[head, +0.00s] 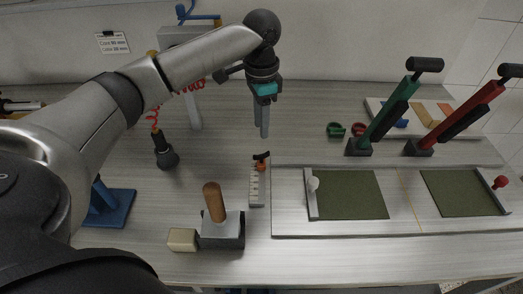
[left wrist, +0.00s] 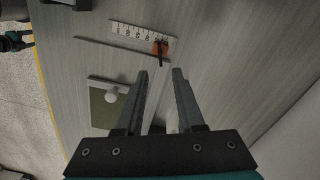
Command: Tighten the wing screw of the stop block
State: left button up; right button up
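The stop block (head: 261,167) is a small orange piece at the far end of a white ruler scale (head: 257,189). Its black wing screw (head: 262,156) sits on top. In the left wrist view, the orange stop block (left wrist: 160,46) is at the scale's end, and the dark wing screw (left wrist: 161,58) points toward the fingers. My left gripper (head: 264,134) points down above and just behind the block. In the left wrist view, its fingers (left wrist: 163,72) are apart with nothing held between them.
Two green mats (head: 349,195) (head: 462,193) lie in a framed board right of the scale. Green (head: 397,105) and red (head: 468,113) levers stand behind it. A wooden-handled block (head: 213,202) stands front left of the scale. A dark hanging tool (head: 164,152) is at left.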

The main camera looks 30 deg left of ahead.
aim_at(261, 153)
pick_arm(q)
notch_tip(261, 153, down, 9)
jog(key=shift+f+b, duration=0.1)
jog(key=shift+b, duration=0.7)
grip_shut()
